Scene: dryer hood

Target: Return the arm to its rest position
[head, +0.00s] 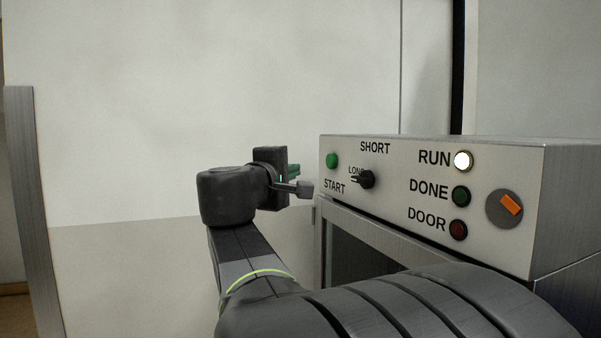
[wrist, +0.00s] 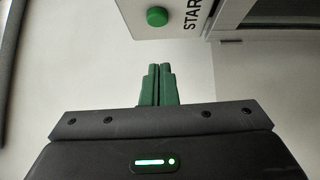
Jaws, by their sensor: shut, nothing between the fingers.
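My gripper (wrist: 160,72) is shut and empty in the wrist view, its two green fingers side by side. In the head view my gripper (head: 295,170) is to the left of the dryer's control panel (head: 400,165), apart from it, with my arm reaching up from the bottom. The green START button (head: 332,160) is at the panel's left end; it also shows in the wrist view (wrist: 157,16), above and beyond the fingertips. The white RUN lamp (head: 463,161) is lit. The DONE lamp (head: 461,196) and DOOR lamp (head: 458,229) are dark.
A black knob (head: 366,179) sits by the LONG and SHORT labels. An orange-handled round switch (head: 510,204) is at the panel's right. Below the panel is a dark window (head: 362,250). A pale wall (head: 200,90) stands behind, and a grey post (head: 30,200) at left.

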